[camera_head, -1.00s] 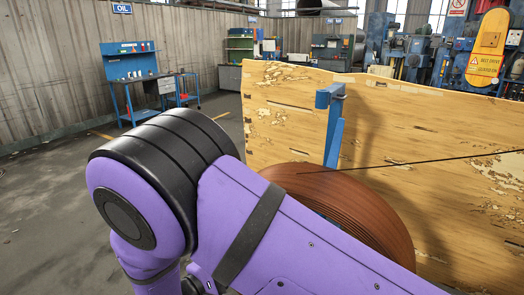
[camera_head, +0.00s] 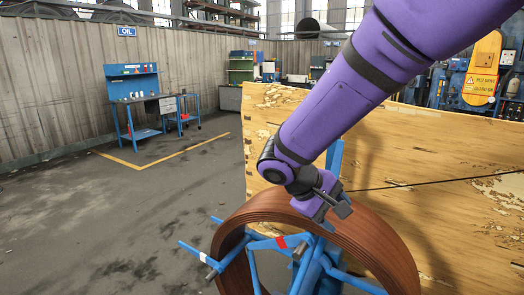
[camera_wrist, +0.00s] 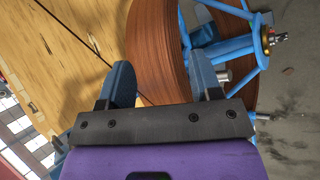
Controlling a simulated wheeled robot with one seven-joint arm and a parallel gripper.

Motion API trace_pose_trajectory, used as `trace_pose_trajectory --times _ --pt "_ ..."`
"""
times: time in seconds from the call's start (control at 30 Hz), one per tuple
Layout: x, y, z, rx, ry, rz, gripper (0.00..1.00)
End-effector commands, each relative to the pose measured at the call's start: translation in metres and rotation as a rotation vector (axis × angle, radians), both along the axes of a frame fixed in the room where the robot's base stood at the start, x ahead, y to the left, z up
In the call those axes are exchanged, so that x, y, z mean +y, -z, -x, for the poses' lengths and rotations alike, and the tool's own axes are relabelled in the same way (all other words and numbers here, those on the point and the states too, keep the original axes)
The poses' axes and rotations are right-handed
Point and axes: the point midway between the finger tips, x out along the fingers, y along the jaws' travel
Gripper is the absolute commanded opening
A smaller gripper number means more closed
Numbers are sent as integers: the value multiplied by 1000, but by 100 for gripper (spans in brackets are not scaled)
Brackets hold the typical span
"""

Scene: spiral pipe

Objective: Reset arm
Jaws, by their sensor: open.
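My gripper (camera_head: 336,202) hangs in front of the wooden panel, over the top of the brown coil (camera_head: 230,240) in the head view. In the wrist view my gripper (camera_wrist: 162,82) shows two blue-grey fingers spread wide apart. The coil (camera_wrist: 158,50) appears beyond and partly between the fingers. I see nothing held. I cannot tell whether a finger touches the coil. The coil sits around a blue frame with arms (camera_head: 262,243), some of them hidden behind the coil.
A large worn wooden panel (camera_head: 275,120) stands behind the coil, with a dark line across it. A blue workbench (camera_head: 135,100) stands at the back left. The grey floor (camera_head: 120,220) at left is open. Blue machines and a yellow guard (camera_head: 483,70) are at back right.

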Motion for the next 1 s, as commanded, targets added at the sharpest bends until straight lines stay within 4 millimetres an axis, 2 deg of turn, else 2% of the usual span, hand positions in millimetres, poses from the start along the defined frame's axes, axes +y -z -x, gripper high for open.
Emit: trace_pose_trajectory --times 0.03,0.2,0.5,0.8,1.0 --pt "-14 -12 5 -6 33 -45 58" --pt "-51 -40 28 -23 121 -193 58" --pt "-103 -80 77 -109 246 -445 58" --pt "-136 -108 132 -263 329 -669 58" --pt "-147 -120 166 -391 363 -789 58"
